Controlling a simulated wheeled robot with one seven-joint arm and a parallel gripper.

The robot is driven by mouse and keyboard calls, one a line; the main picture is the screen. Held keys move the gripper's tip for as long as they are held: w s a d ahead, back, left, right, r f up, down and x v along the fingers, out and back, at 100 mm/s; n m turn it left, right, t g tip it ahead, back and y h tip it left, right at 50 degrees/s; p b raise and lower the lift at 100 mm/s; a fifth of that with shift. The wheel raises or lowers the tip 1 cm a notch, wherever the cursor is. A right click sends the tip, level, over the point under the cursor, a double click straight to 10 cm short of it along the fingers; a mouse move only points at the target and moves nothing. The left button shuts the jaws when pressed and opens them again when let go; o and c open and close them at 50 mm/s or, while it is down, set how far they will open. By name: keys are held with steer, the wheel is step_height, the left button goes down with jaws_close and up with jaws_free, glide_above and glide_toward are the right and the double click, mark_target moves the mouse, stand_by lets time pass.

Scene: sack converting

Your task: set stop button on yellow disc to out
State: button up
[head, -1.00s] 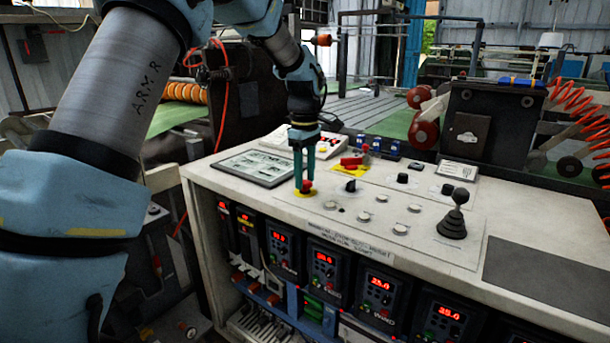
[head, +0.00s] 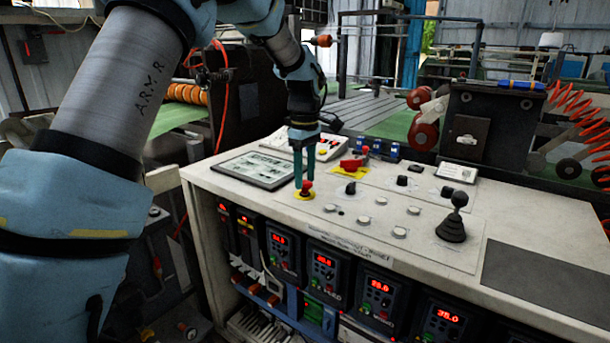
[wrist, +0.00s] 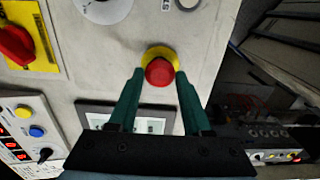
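The red stop button (wrist: 159,72) sits on a round yellow disc (wrist: 161,54) on the panel top. In the head view the button (head: 306,187) is at the panel's front left, partly covered by my gripper. My gripper (head: 305,183) points down over it. In the wrist view my gripper's (wrist: 160,73) two green fingers are apart, one on each side of the red cap. A narrow gap shows beside the cap, so the fingers look open around it, not clamped. Whether the button is pressed in or out I cannot tell.
Behind stands a red switch on a yellow plate (head: 351,167). Black knobs (head: 350,188), several pale buttons (head: 399,232) and a black joystick (head: 453,222) lie to the right. A framed flat display (head: 255,169) is close on the left.

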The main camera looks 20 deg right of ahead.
mark_target(305, 182)
steer(key=o, duration=0.5)
steer(key=shift+r, duration=0.15)
steer(key=shift+c, duration=0.2)
step_height(305, 182, up, 11)
steer(key=b, duration=0.1)
steer(key=shift+b, duration=0.4)
